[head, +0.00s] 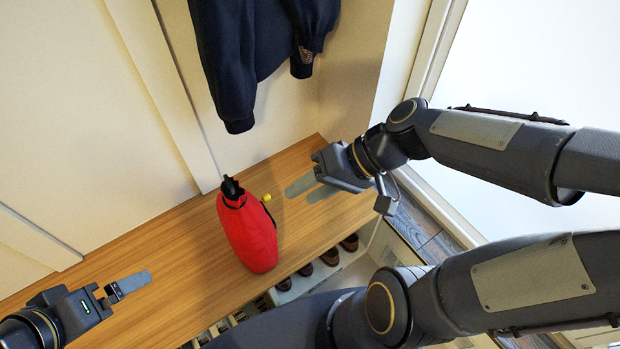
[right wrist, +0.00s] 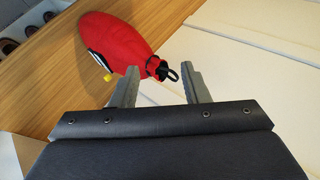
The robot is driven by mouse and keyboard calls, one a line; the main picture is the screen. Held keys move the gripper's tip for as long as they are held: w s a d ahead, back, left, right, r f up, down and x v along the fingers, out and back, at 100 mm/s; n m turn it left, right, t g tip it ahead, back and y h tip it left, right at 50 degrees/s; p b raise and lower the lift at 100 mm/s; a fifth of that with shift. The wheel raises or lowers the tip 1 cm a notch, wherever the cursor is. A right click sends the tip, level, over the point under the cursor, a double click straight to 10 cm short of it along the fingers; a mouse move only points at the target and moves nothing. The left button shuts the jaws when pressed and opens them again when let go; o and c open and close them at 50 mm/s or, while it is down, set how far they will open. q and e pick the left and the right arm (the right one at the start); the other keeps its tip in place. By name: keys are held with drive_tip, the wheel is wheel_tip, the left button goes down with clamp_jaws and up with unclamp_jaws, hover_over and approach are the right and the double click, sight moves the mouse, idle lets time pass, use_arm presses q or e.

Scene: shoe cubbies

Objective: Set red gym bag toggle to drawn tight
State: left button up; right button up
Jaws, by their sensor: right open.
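The red gym bag (head: 248,235) stands on the wooden bench, its dark gathered neck and loop (head: 231,187) at the top. A small yellow toggle (head: 267,198) shows at its right side near the neck. In the right wrist view the bag (right wrist: 118,40) lies beyond the fingers, with the black loop (right wrist: 172,75) near the gap between them and the yellow toggle (right wrist: 107,77) left of the left finger. My right gripper (head: 306,190) is open and empty, right of the toggle and apart from it. My left gripper (head: 138,283) is over the bench at lower left; its jaw gap is unclear.
The wooden bench (head: 180,255) has bare surface left of the bag. Dark clothing (head: 250,50) hangs above and behind it. Several shoes (head: 330,256) sit in cubbies below the bench's front edge. A pale wall (head: 90,110) stands behind.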

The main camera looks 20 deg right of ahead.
idle(0.3)
drive_tip(key=m+t+y+b, duration=0.5)
drive_tip(key=m+t+b, duration=0.2)
drive_tip(key=b, duration=1.3)
approach(266, 198)
drive_tip(key=w, duration=0.1)
drive_tip(key=x, duration=0.5)
drive_tip(key=f+b+x, duration=0.1)
drive_tip(key=x, duration=0.1)
drive_tip(key=shift+w+a, duration=0.15)
drive_tip(key=shift+w, duration=0.2)
drive_tip(key=shift+c, duration=0.3)
clamp_jaws()
